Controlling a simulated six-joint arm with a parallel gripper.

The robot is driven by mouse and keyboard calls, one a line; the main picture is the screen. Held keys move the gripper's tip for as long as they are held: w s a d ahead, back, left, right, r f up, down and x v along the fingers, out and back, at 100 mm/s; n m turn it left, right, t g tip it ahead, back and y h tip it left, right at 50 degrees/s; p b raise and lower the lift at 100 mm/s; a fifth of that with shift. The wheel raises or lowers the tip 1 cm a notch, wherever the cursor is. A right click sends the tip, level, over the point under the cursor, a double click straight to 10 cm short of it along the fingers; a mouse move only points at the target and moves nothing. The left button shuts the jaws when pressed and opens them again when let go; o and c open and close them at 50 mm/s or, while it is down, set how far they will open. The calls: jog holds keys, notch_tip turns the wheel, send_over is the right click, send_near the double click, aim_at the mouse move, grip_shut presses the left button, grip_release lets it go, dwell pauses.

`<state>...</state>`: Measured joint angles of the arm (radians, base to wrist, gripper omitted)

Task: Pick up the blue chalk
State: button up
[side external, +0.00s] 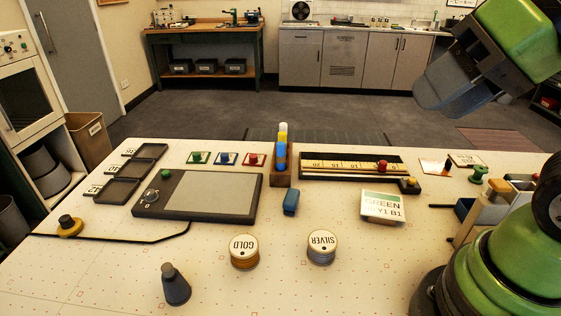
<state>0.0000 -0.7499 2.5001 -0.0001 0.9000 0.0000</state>
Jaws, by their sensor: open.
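A narrow wooden holder (281,180) stands near the middle of the table, with a column of coloured pieces in it. A blue piece (281,157) shows there, with yellow and white above it; I cannot tell for certain that it is the chalk. A separate small blue block (291,202) lies on the table just in front of the holder. My gripper (440,97) is high at the upper right, open, above and well apart from the table and both blue things. Nothing shows between its fingers.
A grey pad (212,193) lies left of the holder, and a long black tray (350,169) with a yellow scale lies right. Gold (244,251) and silver (321,247) labelled tins stand in front. A dark cone weight (175,285) stands front left.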

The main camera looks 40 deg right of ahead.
jog(key=shift+c, duration=0.7)
jog(key=shift+w, duration=0.1)
jog(key=n+g+h, duration=0.2)
jog(key=n, duration=0.1)
send_over(282, 144)
jog(key=s+a, duration=0.1)
jog(key=s, duration=0.5)
notch_tip(282, 144, down, 10)
jog(key=shift+n+g, duration=0.4)
jog(key=shift+n, duration=0.1)
jog(key=x, duration=0.6)
jog(key=w+x, duration=0.1)
jog(key=x, duration=0.2)
jog(key=shift+w+d+f, duration=0.1)
jog(key=shift+d+f, duration=0.05)
jog(key=shift+d, duration=0.25)
jog(key=x, duration=0.5)
jog(key=shift+w+d+f, duration=0.1)
jog(key=shift+d+f, duration=0.05)
jog(key=shift+f, duration=0.15)
